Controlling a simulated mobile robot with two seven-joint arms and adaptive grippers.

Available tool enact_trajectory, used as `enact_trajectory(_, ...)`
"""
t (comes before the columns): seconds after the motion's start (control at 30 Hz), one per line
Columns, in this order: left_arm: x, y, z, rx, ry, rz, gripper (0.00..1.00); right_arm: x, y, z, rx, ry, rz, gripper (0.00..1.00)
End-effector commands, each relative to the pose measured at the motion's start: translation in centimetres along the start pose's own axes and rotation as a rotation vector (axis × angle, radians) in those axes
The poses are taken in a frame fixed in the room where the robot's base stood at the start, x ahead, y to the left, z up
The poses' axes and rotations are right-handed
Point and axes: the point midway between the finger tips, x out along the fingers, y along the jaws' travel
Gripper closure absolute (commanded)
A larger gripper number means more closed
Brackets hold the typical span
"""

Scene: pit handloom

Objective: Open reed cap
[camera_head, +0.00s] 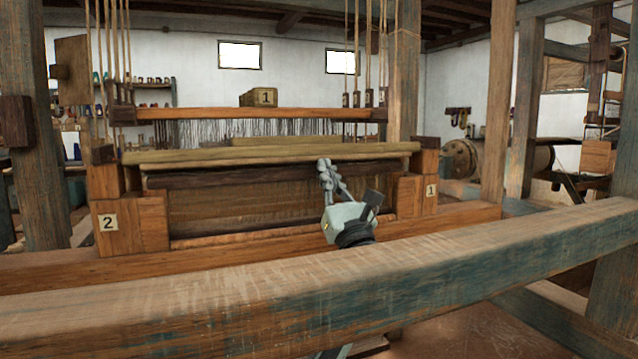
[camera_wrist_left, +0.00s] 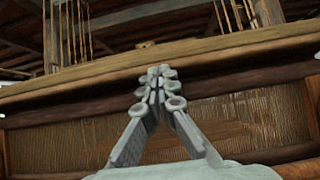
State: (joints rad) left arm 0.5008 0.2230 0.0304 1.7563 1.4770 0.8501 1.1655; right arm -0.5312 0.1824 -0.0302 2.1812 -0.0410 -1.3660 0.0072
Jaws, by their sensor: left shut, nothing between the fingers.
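A long pale wooden bar (camera_head: 220,157), which looks like the reed cap, lies across the top of the loom's beater frame. It crosses the upper part of the left wrist view (camera_wrist_left: 235,43). A dark rail and a brown panel with fine vertical lines (camera_head: 220,207) are below it; the panel also shows in the wrist view (camera_wrist_left: 60,150). My left gripper (camera_head: 323,163) is shut and empty, pointing up in front of the bar, right of its middle. In the wrist view its fingertips (camera_wrist_left: 158,72) overlap the bar's lower edge; contact cannot be told. My right gripper is out of view.
A thick weathered beam (camera_head: 250,300) crosses the foreground. Wooden blocks marked 2 (camera_head: 132,224) and 1 (camera_head: 430,195) flank the panel. Cords and a hanging rail (camera_head: 230,113) are above the bar. A tall post (camera_head: 497,100) stands to the right.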

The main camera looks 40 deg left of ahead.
Motion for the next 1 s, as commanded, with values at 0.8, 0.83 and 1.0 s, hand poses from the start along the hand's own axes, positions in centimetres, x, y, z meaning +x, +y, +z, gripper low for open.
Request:
enact_trajectory(0.8, 5.0, -0.2, 3.9, 0.000, 0.000, 0.001, 1.00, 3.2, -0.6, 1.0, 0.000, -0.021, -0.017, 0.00)
enact_trajectory(0.83, 5.0, -0.2, 3.9, 0.000, 0.000, 0.001, 1.00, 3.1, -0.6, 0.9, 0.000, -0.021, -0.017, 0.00)
enact_trajectory(1.0, 5.0, -0.2, 3.9, 0.000, 0.000, 0.001, 1.00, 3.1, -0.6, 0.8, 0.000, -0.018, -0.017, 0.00)
